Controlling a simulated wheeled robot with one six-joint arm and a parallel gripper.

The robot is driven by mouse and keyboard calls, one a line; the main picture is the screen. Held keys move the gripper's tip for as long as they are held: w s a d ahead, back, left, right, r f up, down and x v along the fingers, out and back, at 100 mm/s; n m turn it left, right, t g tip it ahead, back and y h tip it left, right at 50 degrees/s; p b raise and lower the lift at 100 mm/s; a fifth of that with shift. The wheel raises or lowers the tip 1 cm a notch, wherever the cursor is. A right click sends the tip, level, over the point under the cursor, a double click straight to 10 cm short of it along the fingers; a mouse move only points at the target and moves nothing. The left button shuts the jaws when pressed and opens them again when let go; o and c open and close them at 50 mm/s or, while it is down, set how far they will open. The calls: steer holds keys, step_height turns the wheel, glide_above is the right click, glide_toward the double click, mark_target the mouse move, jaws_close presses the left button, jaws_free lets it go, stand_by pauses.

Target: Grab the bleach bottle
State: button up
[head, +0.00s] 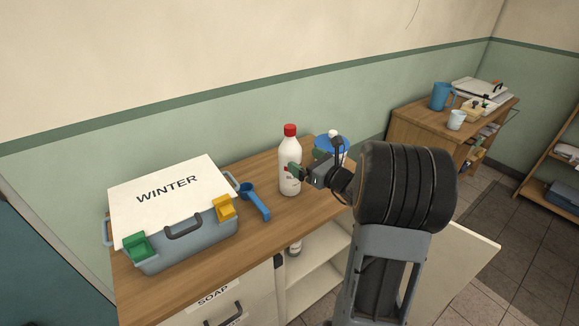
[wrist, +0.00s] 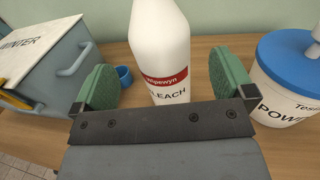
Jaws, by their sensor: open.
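The bleach bottle (head: 290,165) is white with a red cap and stands upright on the wooden cabinet top against the green wall. In the wrist view the bottle (wrist: 159,50) shows a red label band and the word "BLEACH"; its cap is out of frame. My gripper (head: 308,163) is at the bottle's right side in the head view. In the wrist view my gripper (wrist: 162,85) is open, with one green pad on each side of the bottle. A gap shows beside each pad, so I see no firm grip. The bottle's base is partly hidden by my gripper.
A grey box (head: 190,240) labelled "WINTER" and a blue scoop (head: 257,203) are left of the bottle. A white tub with a blue lid (wrist: 290,75) stands close on the right. An open cabinet door (head: 455,262) juts out at right.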

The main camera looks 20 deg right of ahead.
mark_target(290, 150)
steer(key=shift+p+x, duration=0.55)
steer(key=shift+x, duration=3)
steer(key=c, duration=1.6)
steer(key=shift+c, duration=0.8)
steer(key=shift+r, duration=0.1)
